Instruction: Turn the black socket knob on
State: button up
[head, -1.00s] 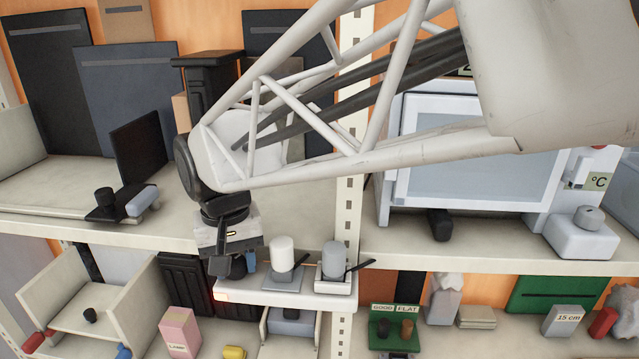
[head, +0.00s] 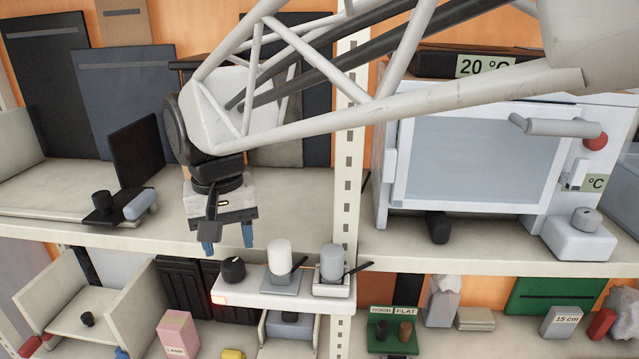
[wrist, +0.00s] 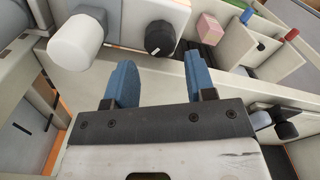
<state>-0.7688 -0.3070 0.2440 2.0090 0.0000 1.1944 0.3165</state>
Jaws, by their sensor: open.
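The black knob (head: 233,269) sits at the left end of a white socket strip (head: 262,298) that juts out below the shelf. A red glow shows at the strip's left corner. In the wrist view the knob (wrist: 160,38) has a white pointer line and lies beyond the gap between my fingers. My gripper (head: 218,238) has blue fingers, points down, and is open and empty, up and to the left of the knob in the head view. In the wrist view my gripper (wrist: 161,78) also shows its fingers spread, apart from the knob.
A white cylinder (head: 279,258) and a grey cylinder (head: 332,262) stand on the strip, right of the knob, with black levers beside them. The shelf edge (head: 120,240) runs behind. A pink box (head: 178,333) stands below. A white oven (head: 480,150) is at right.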

aim_at(238, 263)
jog(key=shift+r, duration=1.2)
jog(key=shift+d+r+t, duration=0.25)
jog(key=shift+d+t, duration=0.05)
jog(key=shift+d, duration=0.2)
jog(key=s+d+r+n+t+y, duration=0.1)
jog(key=d+r+t+y, duration=0.1)
jog(key=d+r+t, duration=0.35)
jog(key=d+r+t+y, duration=0.2)
jog(key=d+t+y, duration=0.1)
jog(key=d, duration=0.5)
jog(key=s+d+f+m+g+h, duration=0.2)
jog(key=s+d+f+m+g, duration=0.1)
jog(key=d+f, duration=0.6)
jog(key=s+d+f+m+g+h, duration=0.3)
jog(key=s+d+f, duration=0.1)
jog(key=d+f, duration=0.6)
jog(key=shift+d, duration=1.65)
jog(key=shift+g, duration=0.25)
